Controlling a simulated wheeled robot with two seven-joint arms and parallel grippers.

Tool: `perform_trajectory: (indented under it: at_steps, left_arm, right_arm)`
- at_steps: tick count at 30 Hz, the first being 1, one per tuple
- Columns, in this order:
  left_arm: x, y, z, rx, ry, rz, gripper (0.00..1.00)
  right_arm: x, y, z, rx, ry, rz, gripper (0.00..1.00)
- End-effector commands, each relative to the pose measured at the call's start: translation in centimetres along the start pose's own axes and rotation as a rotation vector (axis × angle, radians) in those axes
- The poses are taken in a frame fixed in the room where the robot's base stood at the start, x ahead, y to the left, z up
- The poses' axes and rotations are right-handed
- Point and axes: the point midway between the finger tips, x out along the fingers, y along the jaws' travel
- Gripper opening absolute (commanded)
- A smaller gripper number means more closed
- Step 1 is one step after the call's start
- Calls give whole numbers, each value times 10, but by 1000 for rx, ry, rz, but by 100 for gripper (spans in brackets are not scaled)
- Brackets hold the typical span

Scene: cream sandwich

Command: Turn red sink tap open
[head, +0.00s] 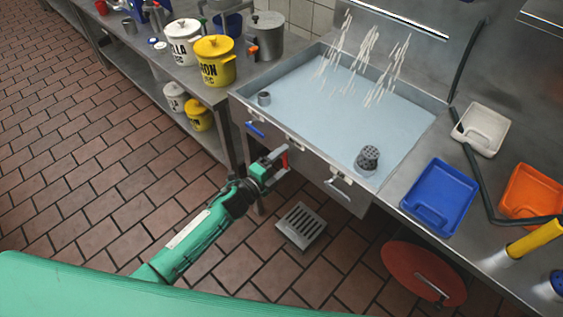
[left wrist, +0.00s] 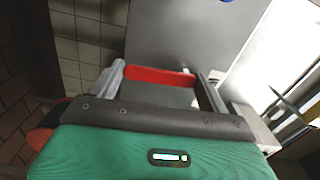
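The red sink tap handle (head: 284,160) is on the front of the steel sink unit, below the basin (head: 360,105). In the left wrist view the red handle (left wrist: 158,75) lies crosswise between the fingertips of my left gripper. My left gripper (head: 280,164) is open, one finger at each end of the handle. In the left wrist view the gripper (left wrist: 162,88) has its two fingers wide apart. I cannot tell whether either finger touches the handle. My right gripper is in neither view.
A blue tap handle (head: 255,130) is left of the red one on the sink front. White streaks of water fall into the basin at the back. A floor drain (head: 301,225) and a red disc (head: 424,273) are below. A blue tray (head: 440,198) is on the right counter.

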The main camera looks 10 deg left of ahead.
Motion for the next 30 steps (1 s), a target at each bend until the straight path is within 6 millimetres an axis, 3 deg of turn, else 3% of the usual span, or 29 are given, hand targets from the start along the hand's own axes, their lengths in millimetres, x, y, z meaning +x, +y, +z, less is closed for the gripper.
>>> perform_trajectory:
  at_steps: [1, 3, 14, 30]
  left_arm:
    - [0, 1, 0, -1, 0, 2, 88]
    - [0, 1, 0, -1, 0, 2, 100]
    - [-10, 2, 0, -2, 0, 2, 100]
    - [-111, 3, 0, -1, 0, 4, 100]
  right_arm:
    - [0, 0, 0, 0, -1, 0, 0]
    - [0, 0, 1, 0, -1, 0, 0]
    - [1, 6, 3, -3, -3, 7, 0]
    - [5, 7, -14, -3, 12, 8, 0]
